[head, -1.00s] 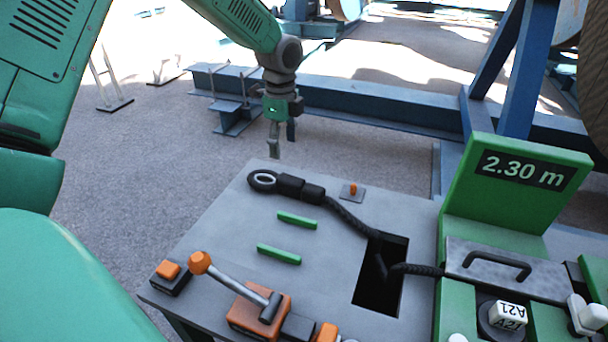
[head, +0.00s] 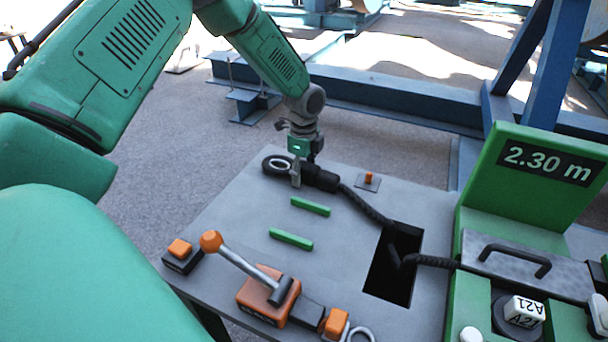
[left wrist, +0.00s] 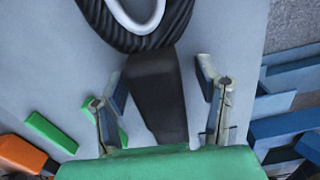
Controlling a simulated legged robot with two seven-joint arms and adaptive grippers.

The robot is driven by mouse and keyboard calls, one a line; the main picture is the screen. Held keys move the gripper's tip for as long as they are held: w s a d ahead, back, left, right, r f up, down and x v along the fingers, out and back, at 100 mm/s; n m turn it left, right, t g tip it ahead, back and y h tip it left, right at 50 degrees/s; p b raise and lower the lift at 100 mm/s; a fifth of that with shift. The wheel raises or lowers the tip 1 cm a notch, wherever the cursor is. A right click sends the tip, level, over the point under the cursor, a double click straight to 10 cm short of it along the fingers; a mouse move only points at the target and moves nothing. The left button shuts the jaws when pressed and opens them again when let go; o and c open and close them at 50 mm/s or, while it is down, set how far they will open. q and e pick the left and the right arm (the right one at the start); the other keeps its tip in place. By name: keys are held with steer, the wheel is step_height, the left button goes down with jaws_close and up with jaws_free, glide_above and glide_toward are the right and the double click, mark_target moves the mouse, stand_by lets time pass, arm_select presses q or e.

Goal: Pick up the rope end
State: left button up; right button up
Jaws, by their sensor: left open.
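The rope end is a black eye loop with a metal ring inside (head: 278,164) and a black sleeve (head: 322,179), lying at the far left of the grey table top (head: 237,215). From the sleeve, the black rope (head: 366,205) runs to a dark rectangular opening. My left gripper (head: 298,180) is at the rope end, between loop and sleeve. In the left wrist view the open fingers (left wrist: 160,95) stand on either side of the black sleeve (left wrist: 155,90), with gaps to it. The loop (left wrist: 140,15) shows beyond the fingertips. My right gripper is not seen.
Two green bars (head: 310,206) lie on the table near the rope. An orange-knobbed lever (head: 243,262) and an orange button (head: 179,249) are at the front. A green display reading 2.30 m (head: 545,163) stands at right. Blue steel beams (head: 400,108) lie behind.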

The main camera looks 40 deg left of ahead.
arm_select(q)
steer(key=shift+f, duration=0.1)
steer(key=shift+a, duration=0.15)
jaws_close()
